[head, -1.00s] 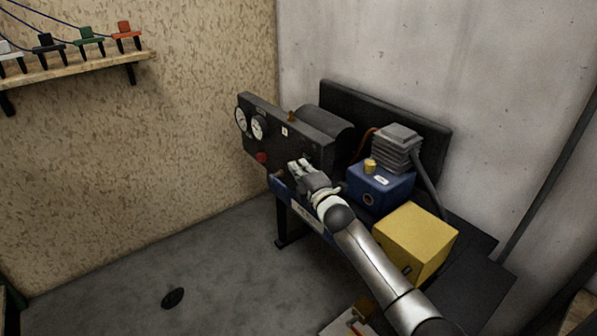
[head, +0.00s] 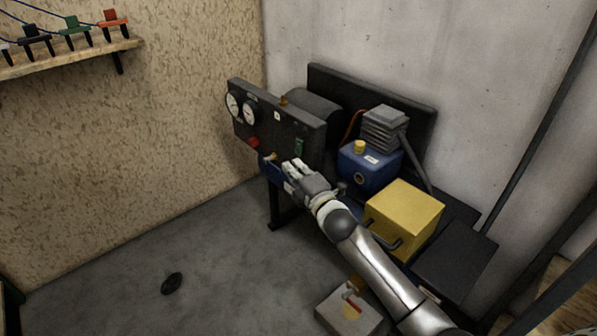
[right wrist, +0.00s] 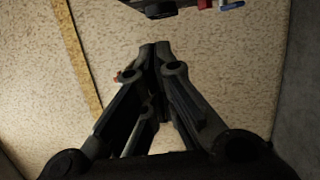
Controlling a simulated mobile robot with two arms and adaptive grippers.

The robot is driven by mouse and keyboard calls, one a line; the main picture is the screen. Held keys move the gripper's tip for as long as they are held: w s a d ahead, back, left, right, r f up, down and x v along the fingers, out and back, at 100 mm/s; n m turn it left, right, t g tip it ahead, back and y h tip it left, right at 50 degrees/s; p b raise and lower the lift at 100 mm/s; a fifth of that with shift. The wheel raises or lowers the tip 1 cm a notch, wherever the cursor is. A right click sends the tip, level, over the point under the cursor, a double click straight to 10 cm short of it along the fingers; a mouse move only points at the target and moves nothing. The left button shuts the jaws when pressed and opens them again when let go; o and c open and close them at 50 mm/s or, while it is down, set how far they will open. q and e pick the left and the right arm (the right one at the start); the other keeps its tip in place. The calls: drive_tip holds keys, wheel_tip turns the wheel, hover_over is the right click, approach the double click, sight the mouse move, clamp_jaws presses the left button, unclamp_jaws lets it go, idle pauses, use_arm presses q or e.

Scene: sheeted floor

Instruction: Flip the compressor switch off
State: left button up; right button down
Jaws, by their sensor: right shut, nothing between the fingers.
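The compressor stands against the grey wall, with a dark control panel (head: 275,122) at its left front. The panel carries two round gauges, a red knob (head: 253,142) and a small green part (head: 299,146) at its right end that looks like the switch; its position is too small to tell. My right gripper (head: 291,167) is just below and in front of the green part, with no clear contact. In the right wrist view its fingers (right wrist: 155,48) are together and empty, and the panel's edge (right wrist: 152,10) shows at the top. My left gripper is out of view.
A blue motor block (head: 368,168) and a yellow box (head: 404,213) sit right of the panel, close to my right arm. A grey box with a red lever (head: 350,308) is on the floor. A shelf (head: 70,58) holds several coloured clamps. Floor at left is mostly clear.

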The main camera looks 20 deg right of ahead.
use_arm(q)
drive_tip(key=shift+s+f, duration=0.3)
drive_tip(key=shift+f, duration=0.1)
use_arm(e)
drive_tip(key=shift+s+d, duration=0.25)
drive_tip(key=shift+s, duration=1)
